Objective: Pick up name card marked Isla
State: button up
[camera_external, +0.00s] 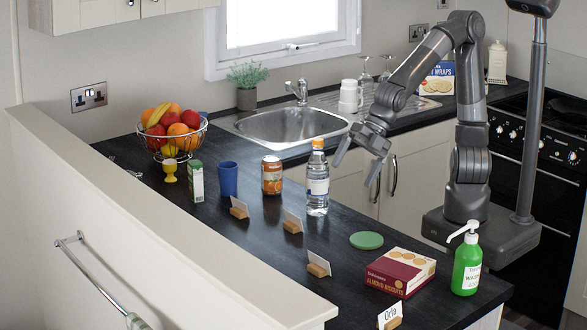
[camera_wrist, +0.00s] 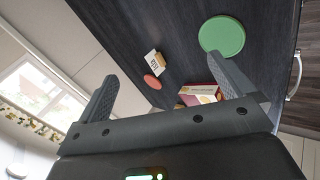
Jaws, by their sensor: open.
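Several name cards stand in wooden holders along the dark counter in the external view: a left one (camera_external: 239,207), a middle one (camera_external: 292,222), one farther forward (camera_external: 318,264) and a front one marked Orla (camera_external: 390,317). The first three face away, so their names are hidden and I cannot tell which is Isla. The wrist view shows one card (camera_wrist: 153,58) with dark writing too small to read surely. My gripper (camera_external: 358,164) is open and empty, raised beside the counter, right of the water bottle and apart from every card.
The water bottle (camera_external: 317,180), orange can (camera_external: 272,175), blue cup (camera_external: 228,179) and small carton (camera_external: 196,181) stand behind the cards. A green disc (camera_external: 366,240), biscuit box (camera_external: 400,272) and green soap bottle (camera_external: 467,262) are at right. A fruit basket (camera_external: 172,134) stands at the back left.

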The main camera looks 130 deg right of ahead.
jog(key=w+a+n+t+h, duration=0.1)
jog(key=w+a+n+t, duration=0.25)
jog(key=w+n, duration=0.6)
jog(key=w+a+r+n+t, duration=0.3)
jog(key=a+r+n, duration=0.45)
jog(key=n, duration=0.35)
send_near(319, 260)
jog(key=shift+w+d+f+g, duration=0.15)
jog(key=shift+w+g, duration=0.1)
jog(key=shift+w, duration=0.2)
jog(key=x, duration=0.5)
jog(key=shift+w+f, duration=0.15)
jog(key=shift+w, duration=0.15)
jog(key=shift+x, duration=2.6)
jog(key=shift+d, duration=0.1)
jog(key=c, duration=1.1)
